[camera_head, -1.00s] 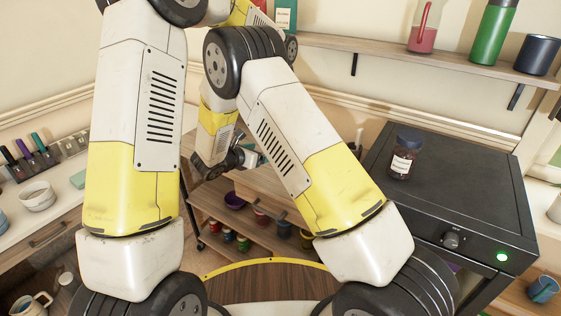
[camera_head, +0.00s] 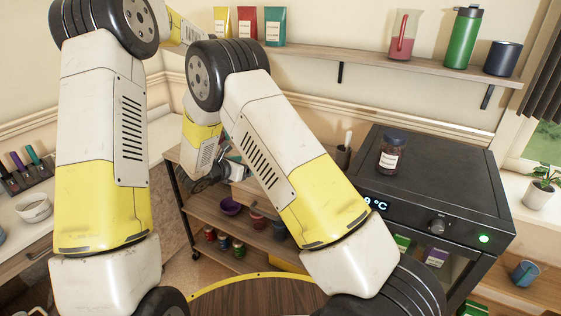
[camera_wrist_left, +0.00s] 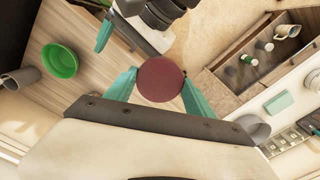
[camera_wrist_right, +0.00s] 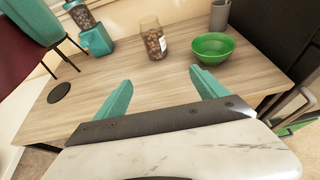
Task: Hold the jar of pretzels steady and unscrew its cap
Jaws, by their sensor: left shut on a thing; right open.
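A dark red round cap (camera_wrist_left: 160,79) sits between the teal fingers of my left gripper (camera_wrist_left: 157,86), which is shut on it. In the right wrist view the cap (camera_wrist_right: 22,62) and a left finger show large at upper left. A clear jar with brown contents (camera_wrist_right: 153,42), probably the pretzel jar, stands upright on the wooden table, with no cap visible on it. My right gripper (camera_wrist_right: 160,92) is open and empty, on the near side of that jar and apart from it. Both grippers are largely hidden behind my arms in the head view.
A green bowl (camera_wrist_right: 212,47) stands right of the jar, with a grey cup (camera_wrist_right: 220,15) behind. A lidded jar (camera_wrist_right: 80,15) and teal block (camera_wrist_right: 97,39) are at back left. Another lidded jar (camera_head: 391,153) stands on the black oven (camera_head: 450,175). The table's left front is mostly clear.

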